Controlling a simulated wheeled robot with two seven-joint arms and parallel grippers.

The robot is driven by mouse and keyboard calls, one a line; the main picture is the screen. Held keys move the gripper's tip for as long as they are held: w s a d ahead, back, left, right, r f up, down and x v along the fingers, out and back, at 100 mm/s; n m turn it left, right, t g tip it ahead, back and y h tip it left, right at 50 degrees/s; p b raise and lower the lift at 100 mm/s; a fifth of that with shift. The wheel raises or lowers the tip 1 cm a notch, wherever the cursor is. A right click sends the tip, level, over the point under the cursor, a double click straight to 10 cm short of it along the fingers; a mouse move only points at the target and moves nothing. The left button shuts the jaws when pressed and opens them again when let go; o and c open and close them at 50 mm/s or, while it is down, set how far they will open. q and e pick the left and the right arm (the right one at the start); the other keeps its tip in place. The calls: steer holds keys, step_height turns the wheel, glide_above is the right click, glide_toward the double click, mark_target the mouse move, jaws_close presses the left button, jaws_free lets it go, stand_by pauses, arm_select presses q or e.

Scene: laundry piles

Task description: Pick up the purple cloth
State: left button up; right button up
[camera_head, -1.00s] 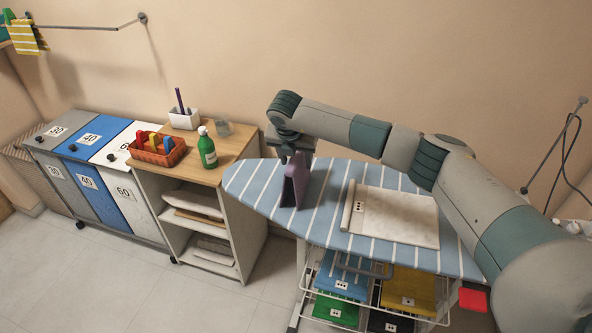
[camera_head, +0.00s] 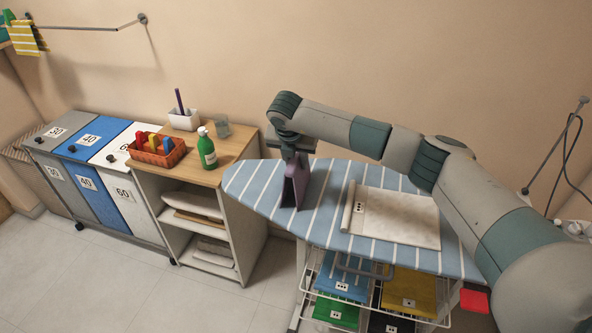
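My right gripper (camera_head: 293,160) hangs above and against this object. Its fingers are too small and dark to show whether they are open or shut on it. My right arm reaches in from the lower right across the back of the board. My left gripper is not in view.
A pale folded cloth (camera_head: 400,218) lies on the board. Blue (camera_head: 343,278), yellow (camera_head: 410,293) and green (camera_head: 335,312) cloths lie in wire racks below. A wooden shelf unit (camera_head: 245,160) holds a red basket (camera_head: 158,152) and a green bottle (camera_head: 206,148). Floor at lower left is clear.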

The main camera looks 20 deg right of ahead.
steer(key=c, duration=0.5)
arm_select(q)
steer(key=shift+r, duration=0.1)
